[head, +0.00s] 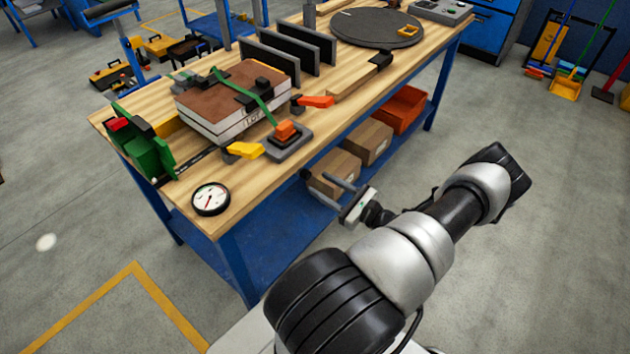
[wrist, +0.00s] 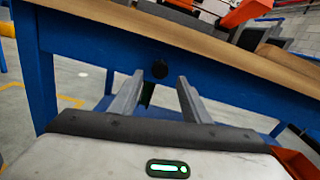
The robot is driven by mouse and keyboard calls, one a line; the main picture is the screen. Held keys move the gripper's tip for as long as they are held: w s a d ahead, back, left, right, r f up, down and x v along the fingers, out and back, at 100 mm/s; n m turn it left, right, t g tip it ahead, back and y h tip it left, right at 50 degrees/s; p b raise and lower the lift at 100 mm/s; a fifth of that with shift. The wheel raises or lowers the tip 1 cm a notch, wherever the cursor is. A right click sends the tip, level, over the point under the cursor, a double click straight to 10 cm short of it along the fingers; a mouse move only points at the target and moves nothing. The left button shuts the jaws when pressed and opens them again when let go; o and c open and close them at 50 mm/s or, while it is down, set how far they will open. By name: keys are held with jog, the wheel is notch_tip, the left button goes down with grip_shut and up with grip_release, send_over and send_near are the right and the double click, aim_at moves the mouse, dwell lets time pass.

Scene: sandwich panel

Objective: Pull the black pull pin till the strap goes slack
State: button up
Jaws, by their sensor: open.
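My gripper (head: 321,184) is open and empty in front of that rail. A green strap (head: 262,99) lies over the brown-topped sandwich panel (head: 213,97) on the bench and looks taut.
The wooden bench (head: 330,103) holds an orange-handled clamp (head: 288,134), a yellow lever (head: 244,150), a dial gauge (head: 211,200) and black upright plates (head: 297,47). Cardboard boxes (head: 368,142) and an orange bin (head: 404,107) stand on the lower shelf.

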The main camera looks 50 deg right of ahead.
jog(key=s+d, duration=0.1)
jog(key=s, duration=1.2)
jog(key=shift+b, duration=0.35)
jog(key=shift+d, duration=0.1)
